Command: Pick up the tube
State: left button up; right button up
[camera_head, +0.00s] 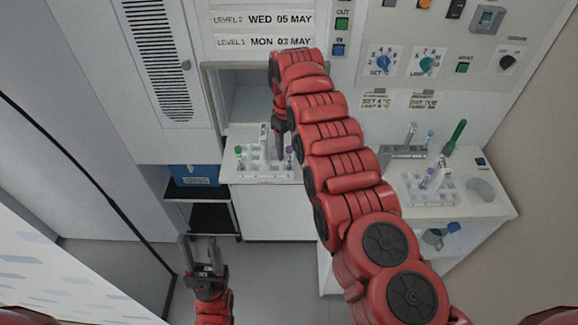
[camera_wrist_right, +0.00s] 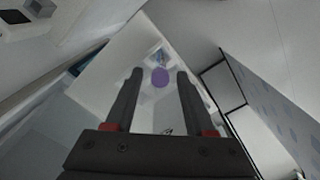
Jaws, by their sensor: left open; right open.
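A tube with a purple cap (camera_head: 289,150) stands at the right side of the white rack (camera_head: 240,174) on the middle counter. Its purple cap (camera_wrist_right: 160,78) shows between my right fingertips in the right wrist view. My right gripper (camera_wrist_right: 158,73) is open with a finger on either side of the cap in that view. Whether it touches the tube, I cannot tell. In the head view the right gripper (camera_head: 279,145) points down over the rack, its fingers partly hidden. A green-capped tube (camera_head: 239,152) stands at the rack's left. My left gripper (camera_head: 201,248) is open and empty, low at the left.
A recess (camera_head: 240,95) opens behind the middle rack, with labelled panels above. A second rack (camera_head: 440,188) with tubes stands on the right counter (camera_head: 500,210). A dark cart with a blue box (camera_head: 195,175) is at the left. Floor space is clear around my left gripper.

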aim_at(289, 159)
jog(key=shift+s+f, duration=0.1)
jog(key=shift+f, duration=0.25)
jog(key=shift+s+d+f+p, duration=0.15)
jog(key=shift+f+p, duration=0.1)
jog(key=shift+p, duration=0.35)
notch_tip(289, 159, down, 3)
jog(key=shift+d+f+b, duration=0.1)
jog(key=shift+f+b, duration=0.05)
jog(key=shift+b, duration=0.5)
jog(key=shift+f, duration=0.2)
jog(key=shift+c, duration=0.2)
grip_shut()
jog(key=shift+r, duration=0.15)
